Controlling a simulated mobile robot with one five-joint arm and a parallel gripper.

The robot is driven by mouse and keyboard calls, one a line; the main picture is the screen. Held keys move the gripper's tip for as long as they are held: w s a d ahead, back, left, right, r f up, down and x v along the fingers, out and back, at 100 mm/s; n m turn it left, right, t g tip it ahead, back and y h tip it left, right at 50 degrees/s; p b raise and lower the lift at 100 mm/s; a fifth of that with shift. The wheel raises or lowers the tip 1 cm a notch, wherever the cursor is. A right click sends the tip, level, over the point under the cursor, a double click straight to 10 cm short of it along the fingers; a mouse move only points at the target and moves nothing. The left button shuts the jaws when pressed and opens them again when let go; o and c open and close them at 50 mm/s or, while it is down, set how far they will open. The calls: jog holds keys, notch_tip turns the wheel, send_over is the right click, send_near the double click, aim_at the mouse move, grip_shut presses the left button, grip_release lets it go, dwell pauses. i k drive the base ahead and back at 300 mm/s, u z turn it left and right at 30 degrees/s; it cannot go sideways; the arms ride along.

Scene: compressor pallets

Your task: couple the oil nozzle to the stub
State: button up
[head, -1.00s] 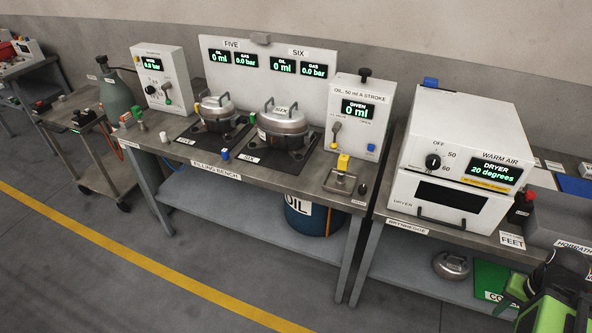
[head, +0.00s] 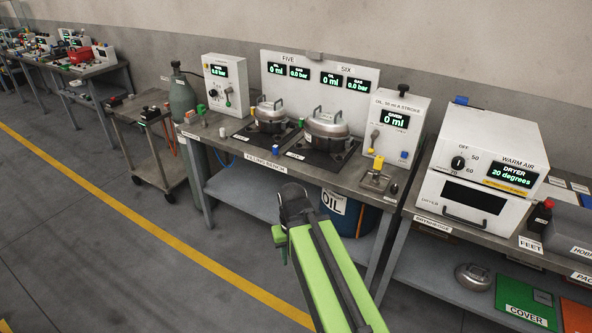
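The yellow oil nozzle (head: 378,163) stands on a small metal plate in front of the oil dispenser (head: 397,130), which reads 0 ml. Two silver compressors, five (head: 270,115) and six (head: 327,131), sit on black pads on the filling bench. My gripper (head: 284,254) hangs at the end of my green arm, in front of the bench and well apart from the nozzle. Its fingers are mostly hidden behind the black wrist, so their opening does not show.
A blue piece (head: 276,149) sits near the front edge of the filling bench (head: 240,153). A gas cylinder (head: 183,100) and a cart (head: 160,150) stand to the left, the dryer (head: 478,175) to the right. The floor in front is clear.

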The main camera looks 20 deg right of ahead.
aim_at(379, 163)
jog(key=u, duration=0.1)
jog(key=i, duration=0.95)
jog(key=u, duration=0.15)
